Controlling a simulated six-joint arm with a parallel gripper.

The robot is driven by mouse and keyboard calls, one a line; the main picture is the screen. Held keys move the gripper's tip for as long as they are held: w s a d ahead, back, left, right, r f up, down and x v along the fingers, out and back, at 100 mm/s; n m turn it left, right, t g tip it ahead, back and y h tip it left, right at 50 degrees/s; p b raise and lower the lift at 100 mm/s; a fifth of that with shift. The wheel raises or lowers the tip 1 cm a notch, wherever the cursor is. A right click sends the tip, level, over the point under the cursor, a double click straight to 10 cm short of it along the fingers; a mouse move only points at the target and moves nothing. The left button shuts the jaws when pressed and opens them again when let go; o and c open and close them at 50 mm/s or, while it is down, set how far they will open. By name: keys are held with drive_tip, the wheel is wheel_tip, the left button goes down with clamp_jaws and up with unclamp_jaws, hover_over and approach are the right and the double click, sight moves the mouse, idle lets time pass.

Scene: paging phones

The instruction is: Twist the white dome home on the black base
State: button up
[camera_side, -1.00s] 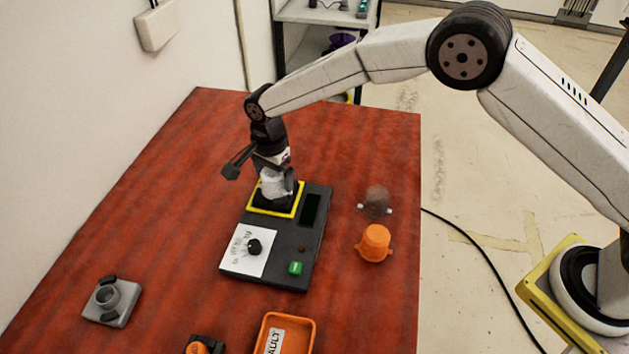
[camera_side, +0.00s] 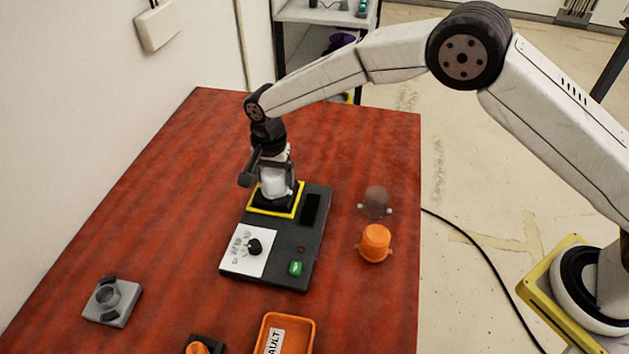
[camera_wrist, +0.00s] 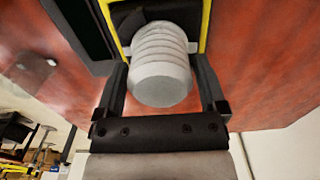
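The white dome (camera_side: 272,185) stands upright on the black base (camera_side: 262,203), inside a yellow square frame (camera_side: 287,214) on the dark panel. In the wrist view the ribbed dome (camera_wrist: 162,65) fills the space between the two fingers of my gripper (camera_wrist: 162,72). The finger ends lie against its sides, by its small side lugs, and I see no clear gap. The black base (camera_wrist: 130,15) shows only partly behind the dome, so the seam between them is mostly hidden.
A grey fixture (camera_side: 110,302), an orange-topped part (camera_side: 197,347) and an orange tray (camera_side: 262,325) are nearer the front.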

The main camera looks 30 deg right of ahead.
drive_tip(key=c, duration=0.6)
drive_tip(key=shift+m, duration=1.2)
drive_tip(key=shift+m, duration=0.3)
drive_tip(key=shift+m, duration=0.9)
drive_tip(key=shift+m, duration=0.3)
drive_tip(key=shift+m, duration=0.9)
drive_tip(key=shift+m, duration=0.3)
drive_tip(key=shift+m, duration=0.9)
